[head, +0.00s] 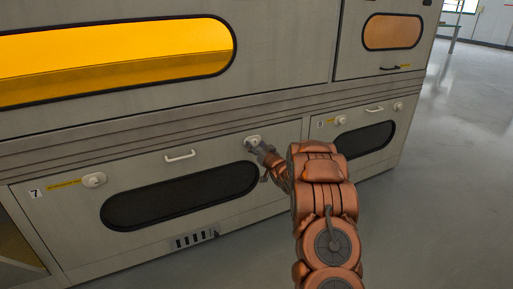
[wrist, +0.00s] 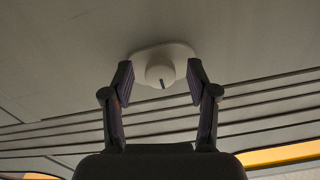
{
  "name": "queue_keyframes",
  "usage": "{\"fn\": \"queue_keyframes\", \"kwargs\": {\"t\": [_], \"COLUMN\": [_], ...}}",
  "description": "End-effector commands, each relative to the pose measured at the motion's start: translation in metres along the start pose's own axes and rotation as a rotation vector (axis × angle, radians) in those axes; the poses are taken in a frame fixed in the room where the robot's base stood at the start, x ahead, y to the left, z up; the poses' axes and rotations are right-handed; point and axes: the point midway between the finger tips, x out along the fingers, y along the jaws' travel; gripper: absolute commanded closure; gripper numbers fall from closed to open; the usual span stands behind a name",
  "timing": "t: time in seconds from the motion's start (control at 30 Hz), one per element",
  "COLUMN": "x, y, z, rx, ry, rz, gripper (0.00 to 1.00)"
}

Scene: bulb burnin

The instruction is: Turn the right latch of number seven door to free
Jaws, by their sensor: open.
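The number seven door (head: 140,212) is a grey panel with a dark rounded window and a white handle (head: 180,156); it looks shut. Its left latch (head: 94,180) is a pale knob beside the "7" label (head: 36,194). Its right latch (head: 252,140) is at the door's upper right corner, partly behind my gripper. In the wrist view the right latch (wrist: 160,70) is a round white knob with a dark mark, on a pale plate. My gripper (wrist: 160,82) is open, with one finger on each side of the knob and gaps showing. In the head view my gripper (head: 262,151) reaches the latch.
Door eight (head: 360,135) stands to the right with its own handle and latches. Above are a glowing orange window (head: 120,55) and a smaller orange window (head: 392,32). The grey floor (head: 440,190) at right is clear.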

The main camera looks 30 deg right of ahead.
Motion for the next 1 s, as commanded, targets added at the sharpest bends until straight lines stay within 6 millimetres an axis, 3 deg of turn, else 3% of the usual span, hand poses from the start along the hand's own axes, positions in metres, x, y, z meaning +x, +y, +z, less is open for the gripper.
{"fn": "queue_keyframes", "kwargs": {"t": [0.13,0.7,1.0], "x": [-0.0001,-0.0002,-0.0002], "y": [0.0000,0.0002,0.0003], "z": [-0.0002,-0.0004,-0.0006], "rx": [0.000,0.000,0.000], "ry": [0.000,0.000,0.001], "rz": [0.000,0.000,0.001], "gripper": [0.43,1.00,1.00]}}
